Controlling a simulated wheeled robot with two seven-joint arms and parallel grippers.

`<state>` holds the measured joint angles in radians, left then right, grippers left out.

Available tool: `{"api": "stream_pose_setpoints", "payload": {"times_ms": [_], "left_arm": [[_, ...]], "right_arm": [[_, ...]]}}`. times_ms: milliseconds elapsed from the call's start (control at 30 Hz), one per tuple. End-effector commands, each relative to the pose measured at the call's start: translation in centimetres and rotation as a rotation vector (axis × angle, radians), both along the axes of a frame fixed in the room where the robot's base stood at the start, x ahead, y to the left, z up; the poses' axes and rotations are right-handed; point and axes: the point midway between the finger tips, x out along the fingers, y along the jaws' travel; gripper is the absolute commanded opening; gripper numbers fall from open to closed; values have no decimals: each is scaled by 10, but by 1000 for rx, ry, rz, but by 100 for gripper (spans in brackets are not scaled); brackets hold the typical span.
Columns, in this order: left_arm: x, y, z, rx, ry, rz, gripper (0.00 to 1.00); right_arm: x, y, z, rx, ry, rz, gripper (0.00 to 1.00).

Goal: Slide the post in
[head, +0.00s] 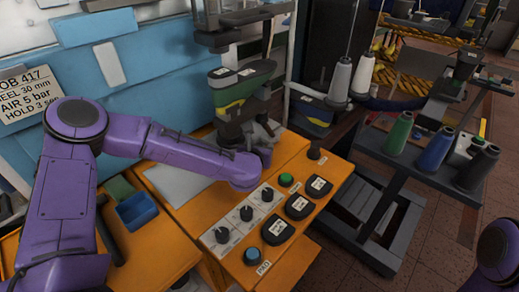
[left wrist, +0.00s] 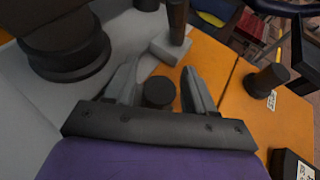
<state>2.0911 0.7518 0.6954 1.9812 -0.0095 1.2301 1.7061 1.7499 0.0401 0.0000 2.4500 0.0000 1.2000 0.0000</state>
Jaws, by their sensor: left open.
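My left gripper (head: 262,132) is over the orange bench, just right of the machine's dark stand (head: 230,132). In the left wrist view its two grey fingers (left wrist: 158,82) are spread apart. A short dark round post (left wrist: 158,92) shows between them, with a gap on each side. In the head view my gripper and wrist hide this post. A taller dark post (left wrist: 177,20) stands beyond a pale grey block (left wrist: 170,49). Another dark post (head: 315,150) stands upright on the bench to the right, with a white label at its foot. My right gripper is out of view.
A green and yellow shoe last (head: 240,88) sits above the stand. Labelled dark pads (head: 278,230), knobs and a green button (head: 286,180) fill the front panel. A blue bin (head: 136,211) is at left. A cart with thread cones (head: 436,148) stands at right.

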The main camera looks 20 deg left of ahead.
Motion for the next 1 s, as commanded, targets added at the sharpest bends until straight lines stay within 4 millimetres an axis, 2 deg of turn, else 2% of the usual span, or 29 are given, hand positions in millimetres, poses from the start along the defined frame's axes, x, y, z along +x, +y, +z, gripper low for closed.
{"api": "stream_pose_setpoints", "payload": {"times_ms": [300,433,600,1000], "left_arm": [[-63,-14,26,-1,-3,-5,54],[-82,-17,35,0,-3,-4,54],[-90,-19,39,1,-1,-3,54],[-89,-19,39,1,-1,-3,54]], "right_arm": [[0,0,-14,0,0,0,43],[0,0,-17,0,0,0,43],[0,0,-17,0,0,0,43],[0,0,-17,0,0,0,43]]}}
